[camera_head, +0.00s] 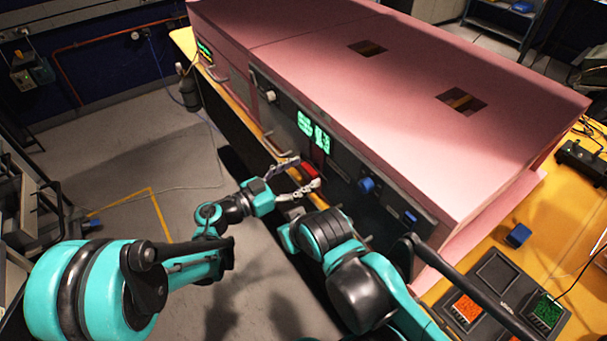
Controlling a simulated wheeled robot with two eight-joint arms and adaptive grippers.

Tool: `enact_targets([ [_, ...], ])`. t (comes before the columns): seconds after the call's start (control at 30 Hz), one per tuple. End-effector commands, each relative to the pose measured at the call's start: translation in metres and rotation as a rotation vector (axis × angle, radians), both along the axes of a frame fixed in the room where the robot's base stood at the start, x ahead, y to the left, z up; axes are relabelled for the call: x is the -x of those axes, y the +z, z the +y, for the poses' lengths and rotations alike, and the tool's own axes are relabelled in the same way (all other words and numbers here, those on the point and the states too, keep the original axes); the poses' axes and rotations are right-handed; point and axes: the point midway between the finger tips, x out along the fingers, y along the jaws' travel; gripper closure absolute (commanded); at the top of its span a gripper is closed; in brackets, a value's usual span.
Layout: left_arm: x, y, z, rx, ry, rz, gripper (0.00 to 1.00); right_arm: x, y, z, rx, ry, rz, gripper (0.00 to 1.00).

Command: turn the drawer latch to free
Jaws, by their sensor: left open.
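The pink foam enclosure (330,60) has a dark front panel facing the floor aisle. A small red part (310,172), which looks like the drawer latch, sits low on this panel below the green displays. My left gripper (308,173) is open, with one finger above and one below the red part. I cannot tell whether the fingers touch it, and its exact turn is too small to read. My right arm (335,250) comes in from the lower right and ends close to the panel. Its fingers are hidden behind its own links.
A blue knob (367,186) and a pale knob (270,96) stick out from the panel. Green displays (314,131) glow above the latch. A yellow bench (565,205) carries a black tray (492,283) and a blue block (518,236). Grey floor lies open at left.

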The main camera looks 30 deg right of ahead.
Motion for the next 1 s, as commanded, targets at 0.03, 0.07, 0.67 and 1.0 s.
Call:
enact_targets([
  [0.03, 0.0003, -0.0005, -0.0043, 0.000, -0.002, 0.000, 0.31, 0.0000, -0.0014, 0.0000, 0.000, 0.000, 0.000, 1.00],
  [0.07, 0.0001, -0.0003, -0.0058, 0.000, -0.002, 0.000, 0.31, 0.0000, -0.0016, 0.0000, 0.000, 0.000, 0.000, 1.00],
  [0.67, -0.0007, 0.0007, -0.0081, 0.001, 0.001, 0.000, 0.81, 0.0000, -0.0014, 0.0000, 0.000, 0.000, 0.000, 1.00],
  [1.0, -0.0006, 0.0003, -0.0083, -0.003, 0.001, -0.067, 0.81, 0.0000, -0.0040, 0.0000, 0.000, 0.000, 0.000, 1.00],
])
